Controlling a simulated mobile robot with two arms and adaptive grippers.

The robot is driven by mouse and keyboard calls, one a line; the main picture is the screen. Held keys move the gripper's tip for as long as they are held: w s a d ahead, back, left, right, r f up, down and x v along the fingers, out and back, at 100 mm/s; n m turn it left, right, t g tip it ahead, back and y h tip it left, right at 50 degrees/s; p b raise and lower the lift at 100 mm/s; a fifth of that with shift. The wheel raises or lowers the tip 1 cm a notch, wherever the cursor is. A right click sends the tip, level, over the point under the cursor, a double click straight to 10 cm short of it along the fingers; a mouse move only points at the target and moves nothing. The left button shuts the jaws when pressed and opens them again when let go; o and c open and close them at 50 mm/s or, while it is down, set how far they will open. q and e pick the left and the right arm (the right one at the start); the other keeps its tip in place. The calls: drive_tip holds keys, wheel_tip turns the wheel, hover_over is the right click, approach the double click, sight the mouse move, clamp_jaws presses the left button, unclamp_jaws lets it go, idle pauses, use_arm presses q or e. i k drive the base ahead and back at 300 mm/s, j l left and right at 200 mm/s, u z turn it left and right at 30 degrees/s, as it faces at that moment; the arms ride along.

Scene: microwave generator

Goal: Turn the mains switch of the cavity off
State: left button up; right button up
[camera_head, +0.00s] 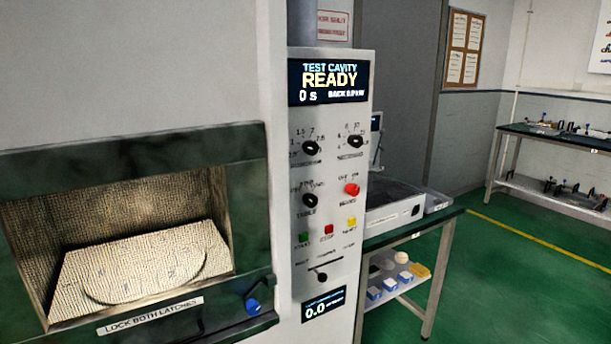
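The cavity's control panel (318,236) is a tall white column in the middle of the view. The red knob (351,189) on its right side, in the second row, looks like the mains switch; its small labels are too blurred to read surely, and I cannot tell its position. The lit display (328,82) above reads "TEST CAVITY READY" and "0 s". Black knobs (310,147), (355,142) and (309,200) surround the red one. Neither of my grippers is in view.
The cavity (262,215) stands at the left with its opening visible and a blue latch knob (252,305) at its lower right. Green, red and yellow buttons (328,230) sit below the knobs. A side table (440,222) stands right of the panel; green floor (500,290) is clear beyond.

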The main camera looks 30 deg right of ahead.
sight(353, 189)
drive_tip(key=z, duration=1.25)
